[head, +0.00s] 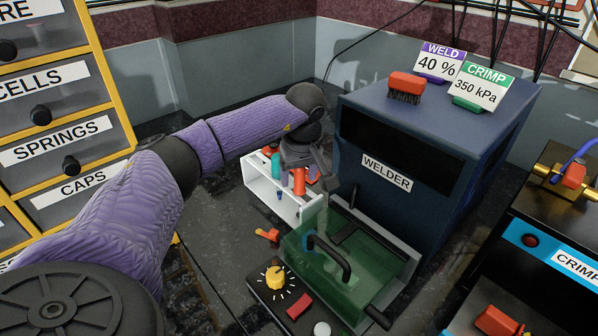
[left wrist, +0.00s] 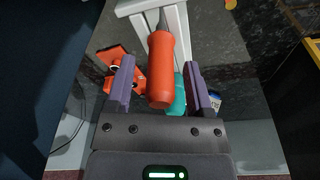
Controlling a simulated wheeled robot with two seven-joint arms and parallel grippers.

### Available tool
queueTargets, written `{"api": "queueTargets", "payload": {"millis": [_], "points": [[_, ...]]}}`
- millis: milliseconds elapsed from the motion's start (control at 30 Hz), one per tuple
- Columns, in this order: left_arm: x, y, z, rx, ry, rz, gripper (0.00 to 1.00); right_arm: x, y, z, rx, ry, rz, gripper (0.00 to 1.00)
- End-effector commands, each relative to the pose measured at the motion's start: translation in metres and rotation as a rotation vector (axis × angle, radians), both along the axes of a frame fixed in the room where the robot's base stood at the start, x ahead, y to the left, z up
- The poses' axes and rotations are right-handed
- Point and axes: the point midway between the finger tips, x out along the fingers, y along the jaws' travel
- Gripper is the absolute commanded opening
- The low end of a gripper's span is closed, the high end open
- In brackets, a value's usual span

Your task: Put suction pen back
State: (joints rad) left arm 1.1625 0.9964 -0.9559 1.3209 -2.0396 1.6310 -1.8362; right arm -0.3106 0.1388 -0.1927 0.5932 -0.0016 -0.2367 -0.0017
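The tool I take for the suction pen has an orange handle (head: 299,181) and stands at a white rack (head: 262,190) left of the welder. In the left wrist view the orange handle (left wrist: 161,75) lies between my fingers, and its thin grey shaft points to the white rack frame (left wrist: 152,6). My left gripper (head: 311,165) is over the rack. In the left wrist view its purple fingers (left wrist: 159,88) are apart, with gaps on both sides of the handle. A teal-handled tool (head: 276,163) stands beside it. My right gripper is out of view.
The blue welder (head: 430,130) stands close on the right. A clear green cover (head: 335,265) with a dark handle sits before it. A small orange piece (head: 267,235) and a yellow knob (head: 274,278) are nearer. Labelled drawers (head: 60,140) stand left.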

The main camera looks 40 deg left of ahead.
Motion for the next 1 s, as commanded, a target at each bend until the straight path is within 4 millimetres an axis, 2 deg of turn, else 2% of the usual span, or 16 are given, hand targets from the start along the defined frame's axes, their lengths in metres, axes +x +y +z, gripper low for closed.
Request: {"api": "queueTargets", "payload": {"millis": [133,200,267,500,600,733,1000], "points": [[0.000,0.000,0.001,0.000,-0.001,0.000,0.67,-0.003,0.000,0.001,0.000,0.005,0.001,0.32],[0.000,0.000,0.009,0.000,-0.002,0.000,0.67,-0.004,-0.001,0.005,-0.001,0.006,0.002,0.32],[-0.001,-0.002,0.023,0.000,-0.004,-0.001,0.67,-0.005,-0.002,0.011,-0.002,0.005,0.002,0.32],[-0.006,-0.012,0.093,-0.001,-0.006,-0.001,0.67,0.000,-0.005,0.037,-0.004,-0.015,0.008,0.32],[-0.008,-0.016,0.112,0.000,-0.005,-0.001,0.67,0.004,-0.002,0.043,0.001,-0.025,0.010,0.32],[-0.009,-0.018,0.123,0.000,-0.002,0.000,0.67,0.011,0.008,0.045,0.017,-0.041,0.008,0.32],[-0.009,-0.018,0.123,0.000,0.000,0.000,0.67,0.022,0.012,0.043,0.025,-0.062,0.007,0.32]]}}
